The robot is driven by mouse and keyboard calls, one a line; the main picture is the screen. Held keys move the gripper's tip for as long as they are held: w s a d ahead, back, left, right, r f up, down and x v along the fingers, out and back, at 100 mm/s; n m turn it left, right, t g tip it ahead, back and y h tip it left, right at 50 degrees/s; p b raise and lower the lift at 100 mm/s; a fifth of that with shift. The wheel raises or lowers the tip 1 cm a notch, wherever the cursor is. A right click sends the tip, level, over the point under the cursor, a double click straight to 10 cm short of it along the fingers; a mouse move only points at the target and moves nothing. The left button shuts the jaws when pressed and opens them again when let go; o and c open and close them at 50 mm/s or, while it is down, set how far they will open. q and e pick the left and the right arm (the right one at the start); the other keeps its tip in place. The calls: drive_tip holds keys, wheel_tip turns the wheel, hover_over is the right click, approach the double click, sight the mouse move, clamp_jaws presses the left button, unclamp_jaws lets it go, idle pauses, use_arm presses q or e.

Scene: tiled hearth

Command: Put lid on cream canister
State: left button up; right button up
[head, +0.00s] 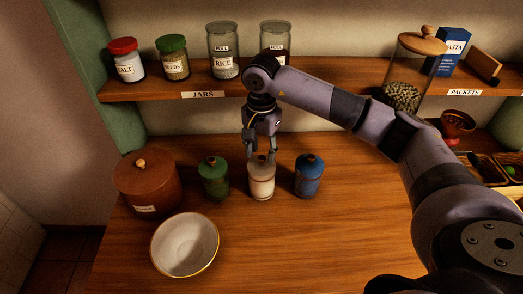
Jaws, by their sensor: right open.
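The cream canister (262,186) stands upright on the wooden counter, between a green canister (214,180) and a blue canister (309,177). A cream lid (262,161) sits at the top of the cream canister; I cannot tell whether it is fully seated. My right gripper (260,158) points down just above the cream canister. Its fingers are open, one on each side of the lid's top, and partly hide it. My left gripper is not in view.
A brown lidded pot (147,188) and a white bowl (185,246) stand to the left. Above and behind runs a shelf (160,92) with jars, a large glass jar (407,80) and packets. The counter in front of the canisters is clear.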

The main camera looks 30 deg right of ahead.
drive_tip(key=shift+r+p, duration=0.45)
drive_tip(key=shift+r, duration=0.6)
drive_tip(key=shift+r, duration=0.2)
wheel_tip(320, 180, up, 12)
idle(0.4)
drive_tip(key=shift+f, duration=0.1)
idle(0.9)
